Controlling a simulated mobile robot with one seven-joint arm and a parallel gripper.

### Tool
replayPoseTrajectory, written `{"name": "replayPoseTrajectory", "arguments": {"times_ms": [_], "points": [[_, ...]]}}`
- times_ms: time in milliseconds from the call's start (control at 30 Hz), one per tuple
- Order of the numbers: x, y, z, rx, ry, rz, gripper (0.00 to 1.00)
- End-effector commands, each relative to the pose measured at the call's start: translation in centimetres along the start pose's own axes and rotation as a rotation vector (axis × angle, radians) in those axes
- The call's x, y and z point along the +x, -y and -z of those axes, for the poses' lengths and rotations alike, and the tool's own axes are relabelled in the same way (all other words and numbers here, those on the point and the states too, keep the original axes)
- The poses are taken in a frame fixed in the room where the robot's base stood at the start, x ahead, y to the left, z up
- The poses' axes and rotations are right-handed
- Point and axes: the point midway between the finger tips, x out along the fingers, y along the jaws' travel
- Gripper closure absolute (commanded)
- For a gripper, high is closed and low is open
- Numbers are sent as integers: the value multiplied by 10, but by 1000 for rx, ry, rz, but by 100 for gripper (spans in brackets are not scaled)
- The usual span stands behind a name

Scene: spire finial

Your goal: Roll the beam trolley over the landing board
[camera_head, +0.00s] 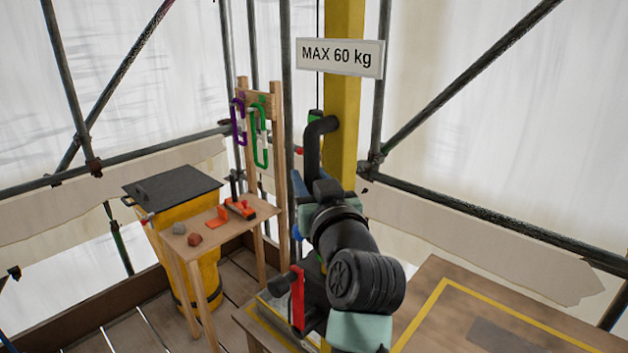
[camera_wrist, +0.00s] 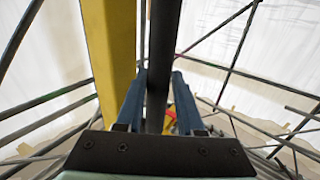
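My gripper shows in the wrist view (camera_wrist: 160,75). Its two blue fingers stand apart on either side of a dark upright bar; I cannot tell whether they press on it. In the head view my arm hides most of the gripper. A black bent tube (camera_head: 314,138) stands beside the yellow post there; I cannot tell whether it is the same bar or part of the beam trolley. The trolley itself is not clearly seen. A wooden board with a yellow outline (camera_head: 440,290), perhaps the landing board, lies at lower right.
The yellow post (camera_head: 343,120) carries a "MAX 60 kg" sign (camera_head: 340,57). A wooden stand (camera_head: 262,208) holds orange items and hung carabiners, purple (camera_head: 238,122) and green (camera_head: 259,138). A yellow bin (camera_head: 205,255) with a dark lid stands behind it. Scaffold poles and white sheeting surround the place.

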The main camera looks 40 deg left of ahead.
Motion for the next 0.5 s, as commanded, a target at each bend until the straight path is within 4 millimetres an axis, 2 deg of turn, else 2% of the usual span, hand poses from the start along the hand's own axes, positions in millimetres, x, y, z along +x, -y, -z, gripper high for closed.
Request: {"name": "replayPoseTrajectory", "arguments": {"times_ms": [33,100,133,500], "points": [[1,3,1,-1,-1,5,53],[0,2,1,-1,-1,4,41],[0,2,1,-1,-1,3,38],[-5,-1,-1,-2,-1,-1,38]]}}
